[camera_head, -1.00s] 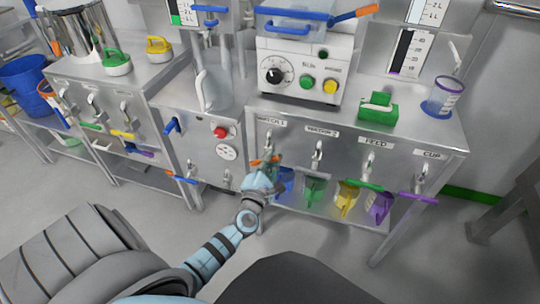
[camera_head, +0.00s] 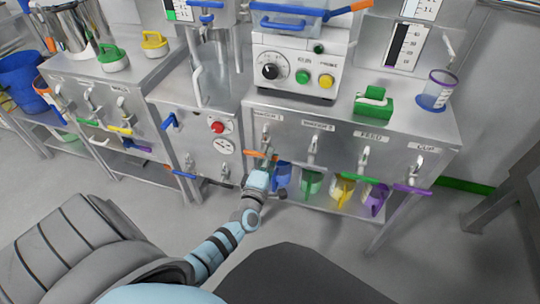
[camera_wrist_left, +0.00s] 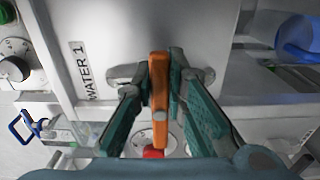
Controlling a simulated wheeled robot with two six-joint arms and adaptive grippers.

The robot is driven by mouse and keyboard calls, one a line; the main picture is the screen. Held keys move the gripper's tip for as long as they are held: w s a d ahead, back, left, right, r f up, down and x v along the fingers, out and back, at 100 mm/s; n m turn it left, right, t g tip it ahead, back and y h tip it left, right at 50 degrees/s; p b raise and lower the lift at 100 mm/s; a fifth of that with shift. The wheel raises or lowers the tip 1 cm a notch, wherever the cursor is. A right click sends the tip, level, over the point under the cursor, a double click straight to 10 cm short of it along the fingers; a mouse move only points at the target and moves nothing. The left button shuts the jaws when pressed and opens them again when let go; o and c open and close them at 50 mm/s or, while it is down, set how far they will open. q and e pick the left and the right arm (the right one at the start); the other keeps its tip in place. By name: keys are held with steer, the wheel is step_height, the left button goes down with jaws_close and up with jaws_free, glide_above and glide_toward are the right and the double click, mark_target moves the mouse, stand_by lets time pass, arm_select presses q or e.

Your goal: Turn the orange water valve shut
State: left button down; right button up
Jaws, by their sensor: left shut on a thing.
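The orange valve handle (camera_head: 262,155) is a flat lever on the bench front, under the first label from the left. In the left wrist view the orange lever (camera_wrist_left: 158,100) lies between my teal fingers, beside the "WATER 1" label (camera_wrist_left: 86,72). My left gripper (camera_head: 263,166) is at the lever in the head view, and its fingers (camera_wrist_left: 160,82) are shut on it from both sides. In the head view the lever points sideways, and the gripper and arm partly cover the valve. My right gripper is in neither view.
Neighbouring taps have green (camera_head: 360,180) and purple (camera_head: 412,189) levers. Blue (camera_head: 282,176), green (camera_head: 311,184) and yellow (camera_head: 342,188) jugs stand on the shelf below. A panel with a red button (camera_head: 217,127) is to the left. The floor in front is clear.

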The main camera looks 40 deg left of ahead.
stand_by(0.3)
arm_select(q)
steer(key=c, duration=1.6)
jaws_free()
steer(key=v, duration=1.2)
